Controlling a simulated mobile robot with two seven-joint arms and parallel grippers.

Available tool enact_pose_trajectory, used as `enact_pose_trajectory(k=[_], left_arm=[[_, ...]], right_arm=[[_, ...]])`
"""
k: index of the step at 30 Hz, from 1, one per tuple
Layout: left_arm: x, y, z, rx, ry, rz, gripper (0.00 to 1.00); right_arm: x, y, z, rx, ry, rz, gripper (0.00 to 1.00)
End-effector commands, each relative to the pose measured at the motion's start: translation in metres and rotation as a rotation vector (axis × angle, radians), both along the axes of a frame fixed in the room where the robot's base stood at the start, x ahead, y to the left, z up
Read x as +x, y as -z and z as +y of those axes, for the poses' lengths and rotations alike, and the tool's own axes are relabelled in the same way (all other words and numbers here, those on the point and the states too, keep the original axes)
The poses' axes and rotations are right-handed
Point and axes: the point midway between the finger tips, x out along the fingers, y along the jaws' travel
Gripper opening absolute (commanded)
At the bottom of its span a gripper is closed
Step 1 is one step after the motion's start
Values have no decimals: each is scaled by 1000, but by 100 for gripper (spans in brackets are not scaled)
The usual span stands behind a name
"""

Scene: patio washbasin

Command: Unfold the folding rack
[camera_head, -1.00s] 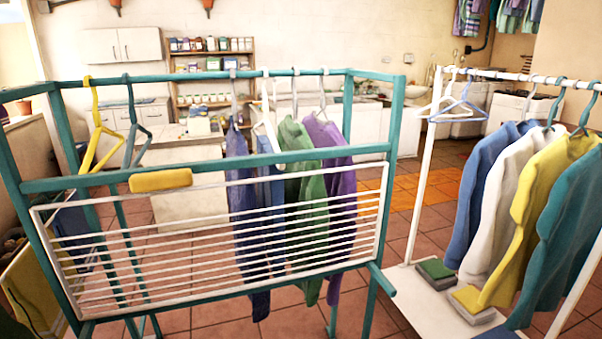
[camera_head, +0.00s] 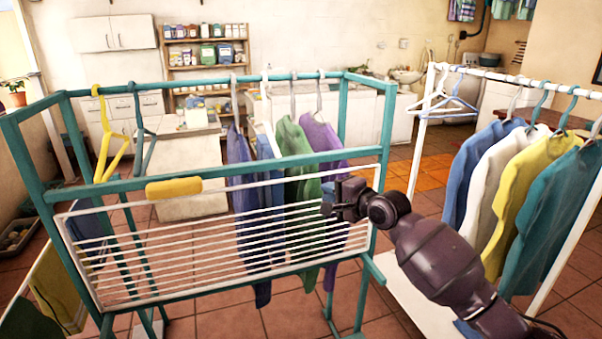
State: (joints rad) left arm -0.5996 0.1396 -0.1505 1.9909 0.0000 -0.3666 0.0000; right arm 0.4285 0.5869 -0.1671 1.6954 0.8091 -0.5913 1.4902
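The folding rack is a white wire panel (camera_head: 210,243) hanging flat against the front of a teal frame (camera_head: 230,177). A yellow pad (camera_head: 174,188) sits at the panel's upper edge, left of its middle. My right gripper (camera_head: 326,199) is in front of the panel's right part, with its arm coming in from the lower right. It hides some of the wires there. Whether its fingers are apart or touching the panel cannot be made out. My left gripper is not in view.
Garments and empty hangers (camera_head: 107,135) hang from the teal frame's rear bar. A white clothes rail (camera_head: 423,150) with several shirts (camera_head: 540,195) stands on the right, close to my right arm. A low shelf unit stands behind. Tiled floor (camera_head: 225,322) shows below the panel.

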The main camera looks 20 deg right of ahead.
Motion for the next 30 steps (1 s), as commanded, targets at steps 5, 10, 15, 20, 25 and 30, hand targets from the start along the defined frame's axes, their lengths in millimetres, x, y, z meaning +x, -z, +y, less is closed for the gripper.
enact_pose_trajectory(k=[5,10,15,20,25,30], left_arm=[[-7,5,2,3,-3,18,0],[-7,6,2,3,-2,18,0],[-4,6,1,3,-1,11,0],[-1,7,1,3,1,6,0],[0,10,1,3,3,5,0],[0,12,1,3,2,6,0]], right_arm=[[10,-16,1,46,0,12,20],[26,-13,9,48,1,12,20],[50,-7,20,47,0,12,20],[72,-2,30,45,1,11,20],[90,2,39,45,0,11,20],[100,3,43,45,1,11,20]])
